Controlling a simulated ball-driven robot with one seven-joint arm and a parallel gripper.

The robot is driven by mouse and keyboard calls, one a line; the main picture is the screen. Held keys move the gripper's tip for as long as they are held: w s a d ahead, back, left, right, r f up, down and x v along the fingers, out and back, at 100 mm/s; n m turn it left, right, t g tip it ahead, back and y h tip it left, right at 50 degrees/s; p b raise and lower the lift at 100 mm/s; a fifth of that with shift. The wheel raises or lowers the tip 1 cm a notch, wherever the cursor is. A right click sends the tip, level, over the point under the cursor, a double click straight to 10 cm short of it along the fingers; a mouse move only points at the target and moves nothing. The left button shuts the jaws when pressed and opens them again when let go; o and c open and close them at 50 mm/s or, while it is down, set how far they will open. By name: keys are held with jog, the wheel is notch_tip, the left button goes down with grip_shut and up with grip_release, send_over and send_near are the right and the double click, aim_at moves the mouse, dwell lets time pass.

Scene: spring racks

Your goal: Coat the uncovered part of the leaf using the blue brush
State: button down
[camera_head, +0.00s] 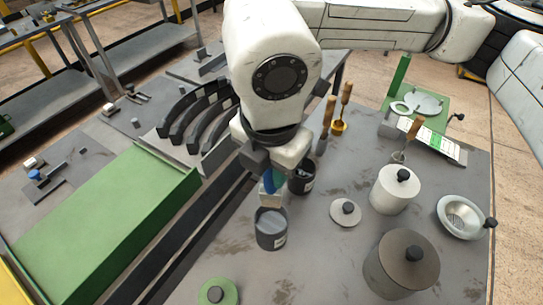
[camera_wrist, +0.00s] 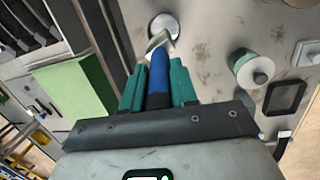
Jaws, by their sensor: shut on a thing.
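The blue brush (camera_wrist: 158,74) is held handle-first in my gripper (camera_wrist: 157,82), between its two green fingers. In the head view my gripper (camera_head: 268,167) points down, with the brush (camera_head: 269,183) below it. The pale bristle end hangs at the rear rim of an open dark pot (camera_head: 271,240) with grey contents; I cannot tell whether it touches them. Several dark curved leaves (camera_head: 196,117) lie side by side on the rack at left, and also show in the wrist view (camera_wrist: 28,28). Which part of a leaf is uncovered is not clear.
A dark open container (camera_head: 303,178) stands just behind the brush. A lidded white pot (camera_head: 391,192), a large lidded dark pot (camera_head: 402,268), a loose lid (camera_head: 345,213) and a metal bowl (camera_head: 462,217) stand at right. A long green panel (camera_head: 110,220) lies at left.

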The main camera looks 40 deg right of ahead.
aim_at(271, 194)
jog(key=shift+f, duration=0.1)
jog(key=shift+f+b, duration=0.85)
jog(key=shift+f, duration=1.55)
notch_tip(271, 194, down, 6)
jog(key=b, duration=0.6)
jog(key=shift+r, duration=0.15)
jog(key=shift+r+p, duration=0.65)
jog(key=shift+r, duration=2.5)
jog(key=shift+r+p, duration=0.4)
jog(key=shift+r, duration=1.7)
